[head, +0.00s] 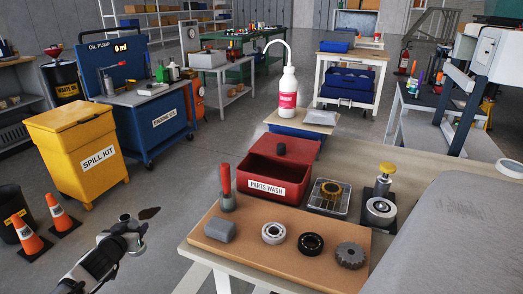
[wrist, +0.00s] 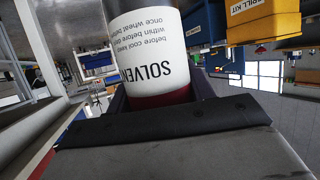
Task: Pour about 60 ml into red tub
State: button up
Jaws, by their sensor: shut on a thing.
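My gripper (head: 133,240) is at the lower left of the head view, over the floor and left of the workbench. In the wrist view, its dark fingers flank a white-labelled solvent container (wrist: 150,45) with a dark red band, and it is shut on this container. The label text is upside down there. In the head view the container is mostly hidden or too small to make out. The red tub (head: 263,188), marked PARTS WASH, stands on the workbench, well to the right of my gripper. Its inside looks dark red; I cannot tell its contents.
A brown board (head: 205,237) with a red-handled tool and metal parts lies before the tub. A white bottle (head: 288,95) with a bent spout stands behind it. A yellow spill kit bin (head: 75,140), a blue pump cabinet reading 0 ml (head: 160,120) and orange cones (head: 60,213) are left.

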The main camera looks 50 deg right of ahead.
jog(key=d+r+p, duration=1.4)
jog(key=d+r, duration=0.2)
jog(key=r, duration=0.5)
jog(key=s+d+r+m+g+h+p, duration=0.2)
jog(key=s+d+r+m+g+p, duration=0.2)
jog(key=s+d+p, duration=0.3)
jog(key=s+d+r+m+g+h+p, duration=0.2)
jog(key=s+d+r+m+g+p, duration=0.2)
jog(key=s, duration=0.6)
jog(key=d+r+p, duration=0.2)
jog(key=d+p, duration=0.1)
jog(key=p, duration=0.1)
jog(key=shift+d+p, duration=0.3)
jog(key=shift+d, duration=0.1)
jog(key=shift+a+r+m, duration=0.1)
jog(key=shift+m, duration=0.2)
